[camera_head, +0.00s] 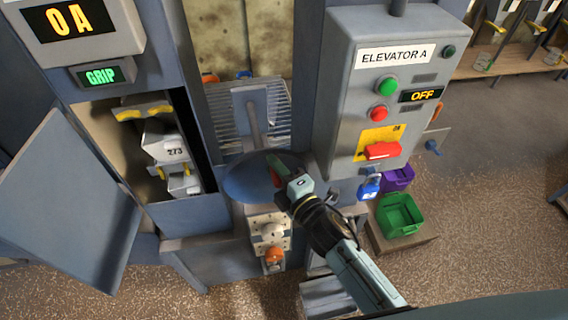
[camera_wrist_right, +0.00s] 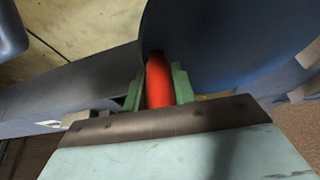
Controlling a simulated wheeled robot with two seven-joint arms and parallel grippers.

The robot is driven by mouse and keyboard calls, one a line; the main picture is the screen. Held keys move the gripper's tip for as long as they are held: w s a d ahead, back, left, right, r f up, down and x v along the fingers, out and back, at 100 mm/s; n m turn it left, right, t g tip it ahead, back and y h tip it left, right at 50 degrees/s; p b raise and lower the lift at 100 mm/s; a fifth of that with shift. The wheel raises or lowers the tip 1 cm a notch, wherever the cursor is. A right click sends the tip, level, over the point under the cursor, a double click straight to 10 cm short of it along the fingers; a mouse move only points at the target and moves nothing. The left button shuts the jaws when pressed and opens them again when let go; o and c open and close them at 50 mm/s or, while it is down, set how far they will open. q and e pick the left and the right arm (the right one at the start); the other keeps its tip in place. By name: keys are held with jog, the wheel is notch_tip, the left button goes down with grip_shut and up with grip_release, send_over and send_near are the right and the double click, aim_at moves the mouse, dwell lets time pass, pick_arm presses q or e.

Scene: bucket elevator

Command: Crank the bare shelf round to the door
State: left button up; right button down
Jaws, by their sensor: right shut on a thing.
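My right gripper (camera_head: 281,176) is at a round dark-blue handwheel (camera_head: 245,182) below the cabinet's mesh section. In the right wrist view its green fingers (camera_wrist_right: 159,88) are shut on the red crank handle (camera_wrist_right: 159,80), with the blue wheel (camera_wrist_right: 225,45) behind. The elevator door (camera_head: 60,195) stands open to the left. In the opening a yellow-edged shelf (camera_head: 143,110) is at the top, and below it are white bins (camera_head: 166,142), one marked 273. I cannot tell whether the top shelf is bare. My left gripper is not in view.
A display (camera_head: 72,22) reads 0A and another (camera_head: 101,75) reads GRIP. The control box (camera_head: 345,100) reads ELEVATOR A and OFF, with green and red buttons and a red switch (camera_head: 383,150). Green (camera_head: 400,214) and purple crates stand right.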

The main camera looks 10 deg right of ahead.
jog(key=shift+a+r, duration=0.2)
jog(key=shift+a, duration=0.35)
jog(key=shift+a+r, duration=0.2)
jog(key=shift+a, duration=0.35)
jog(key=c, duration=1.1)
grip_release()
jog(key=shift+f, duration=0.15)
jog(key=shift+c, duration=0.2)
jog(key=shift+s+d+f, duration=0.1)
jog(key=shift+s, duration=0.05)
jog(key=b+v, duration=0.1)
jog(key=v, duration=1.2)
jog(key=shift+b, duration=0.35)
